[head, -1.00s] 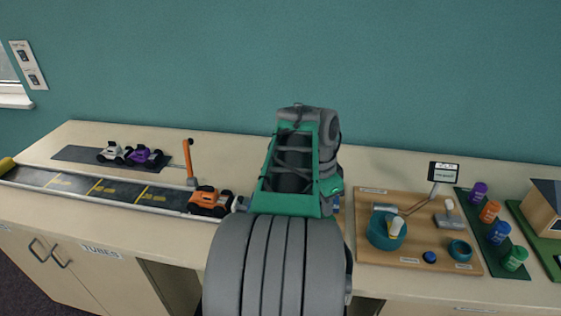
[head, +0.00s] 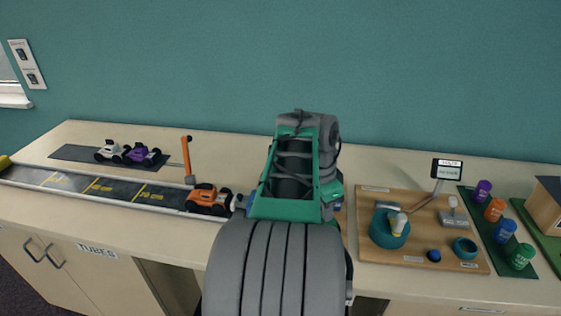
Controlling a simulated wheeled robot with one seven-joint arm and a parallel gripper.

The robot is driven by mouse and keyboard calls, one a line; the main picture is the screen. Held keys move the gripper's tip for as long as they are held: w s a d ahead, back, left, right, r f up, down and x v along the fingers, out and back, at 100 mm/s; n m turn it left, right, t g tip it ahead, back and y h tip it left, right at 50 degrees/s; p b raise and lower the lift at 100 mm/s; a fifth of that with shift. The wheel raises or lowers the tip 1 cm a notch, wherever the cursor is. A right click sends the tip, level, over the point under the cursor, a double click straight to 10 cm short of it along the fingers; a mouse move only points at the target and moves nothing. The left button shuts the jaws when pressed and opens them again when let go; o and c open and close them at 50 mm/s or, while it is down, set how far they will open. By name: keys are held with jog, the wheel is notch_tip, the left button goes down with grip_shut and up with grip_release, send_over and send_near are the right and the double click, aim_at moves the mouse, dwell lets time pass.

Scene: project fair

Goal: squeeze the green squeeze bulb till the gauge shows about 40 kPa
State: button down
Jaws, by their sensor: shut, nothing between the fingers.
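I cannot make out a green squeeze bulb in the head view. My grey and green arm stands in the middle and hides part of the counter behind it. My gripper's fingertips do not show; they are hidden behind the arm. No dial gauge is clearly visible. A small dark sign or display with a white panel (head: 447,169) stands on a thin post behind the wooden board on the right, and its text is too small to read.
An orange car (head: 206,199) is on the track (head: 70,181) left of my arm.

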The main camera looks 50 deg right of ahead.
jog(key=shift+d+p+v, duration=0.1)
jog(key=shift+p+v, duration=0.45)
jog(key=shift+v, duration=0.15)
jog(key=shift+d+p+v, duration=0.15)
jog(key=shift+p+v, duration=0.4)
jog(key=shift+v, duration=0.15)
jog(key=shift+s+r, duration=0.15)
jog(key=shift+r, duration=0.1)
jog(key=p+v, duration=0.2)
jog(key=v, duration=0.1)
jog(key=p+v, duration=0.1)
jog(key=shift+s+d+r+p, duration=0.2)
jog(key=shift+d+r+p, duration=0.15)
jog(key=shift+p, duration=0.05)
dwell(1.5)
